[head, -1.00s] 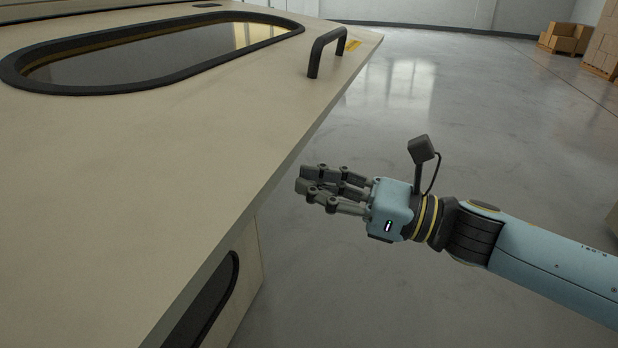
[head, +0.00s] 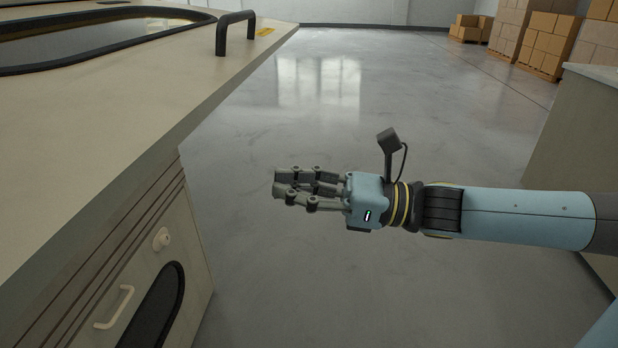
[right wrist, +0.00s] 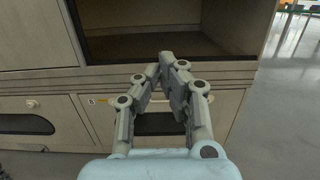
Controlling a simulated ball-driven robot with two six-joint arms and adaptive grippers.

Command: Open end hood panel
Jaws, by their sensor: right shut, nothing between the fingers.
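A large beige hood panel (head: 90,120) fills the left of the head view. It has a dark-framed oval window (head: 100,45) and a black bar handle (head: 235,33) near its far right corner. My right gripper (head: 277,188) is in free air to the right of the panel's edge, apart from it and from the handle. Its fingers are shut and empty. In the right wrist view the gripper (right wrist: 168,60) points at a dark open cavity (right wrist: 155,45) above a lower cabinet front. I cannot tell which panel belongs to that cavity. My left gripper is out of view.
Below the panel, a lower cabinet (head: 190,245) has a pale handle (head: 114,307), a round knob (head: 161,239) and a dark oval window. Another beige unit (head: 575,130) stands at the right. Stacked boxes (head: 545,45) are at the back. The floor between is clear.

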